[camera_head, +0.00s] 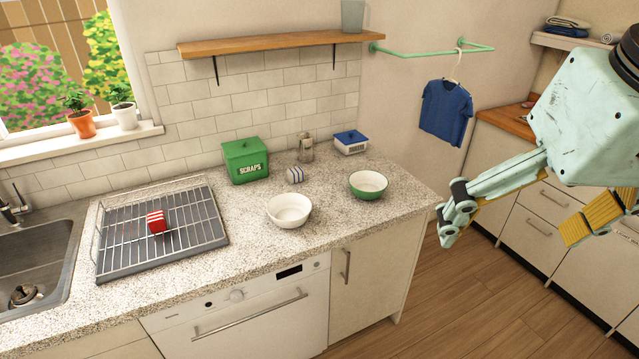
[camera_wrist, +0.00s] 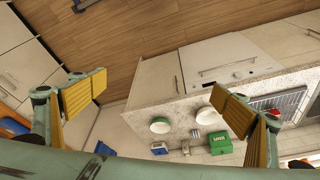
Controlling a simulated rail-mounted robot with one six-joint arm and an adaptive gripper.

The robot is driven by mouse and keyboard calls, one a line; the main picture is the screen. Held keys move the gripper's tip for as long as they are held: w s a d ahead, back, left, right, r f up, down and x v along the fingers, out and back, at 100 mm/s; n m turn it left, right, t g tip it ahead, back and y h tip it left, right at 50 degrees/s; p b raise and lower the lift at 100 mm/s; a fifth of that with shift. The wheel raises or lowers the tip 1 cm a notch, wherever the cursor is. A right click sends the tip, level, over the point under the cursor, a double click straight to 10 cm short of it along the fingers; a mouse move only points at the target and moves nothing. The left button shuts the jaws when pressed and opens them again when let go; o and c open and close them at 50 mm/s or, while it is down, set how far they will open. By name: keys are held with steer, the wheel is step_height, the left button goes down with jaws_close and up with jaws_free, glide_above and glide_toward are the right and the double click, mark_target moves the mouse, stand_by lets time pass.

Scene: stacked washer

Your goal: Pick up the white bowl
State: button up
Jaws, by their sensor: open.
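The white bowl (camera_head: 289,211) stands upright on the speckled counter, near its front edge, and looks empty. In the wrist view the white bowl (camera_wrist: 205,116) shows just left of the right-hand finger, which seems to cover part of its edge. My gripper (camera_head: 515,228) is to the right of the counter, well apart from the bowl. In the wrist view my gripper (camera_wrist: 160,105) has its yellow-padded fingers wide apart with nothing between them.
A green bowl (camera_head: 368,185) stands right of the white one. Behind are a striped cup (camera_head: 295,175), a green scraps tin (camera_head: 246,161), a glass jar (camera_head: 305,148) and a blue-lidded box (camera_head: 350,142). A rack (camera_head: 120,258) with a red-and-white box (camera_head: 156,221) is left.

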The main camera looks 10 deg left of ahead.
steer(key=w+a+f+n+y+p, duration=0.1)
steer(key=w+a+f+n, duration=0.2)
steer(key=w+a, duration=0.75)
steer(key=w+a+f+n+y+p, duration=0.1)
steer(key=w+a+f+n, duration=0.1)
steer(key=w+a, duration=0.85)
steer(key=w+a+f+n+g+p, duration=0.1)
steer(key=w+a+f+n, duration=0.3)
steer(key=w+a+f, duration=1.2)
steer(key=a+f, duration=0.3)
steer(key=shift+w+a+y, duration=0.3)
steer(key=shift+w+a, duration=0.05)
steer(key=shift+f, duration=0.25)
glide_toward(287, 215)
steer(key=shift+w+a+f, duration=0.1)
steer(key=shift+a+f, duration=0.05)
steer(key=shift+f, duration=0.35)
steer(key=shift+f, duration=0.15)
steer(key=shift+x, duration=2.4)
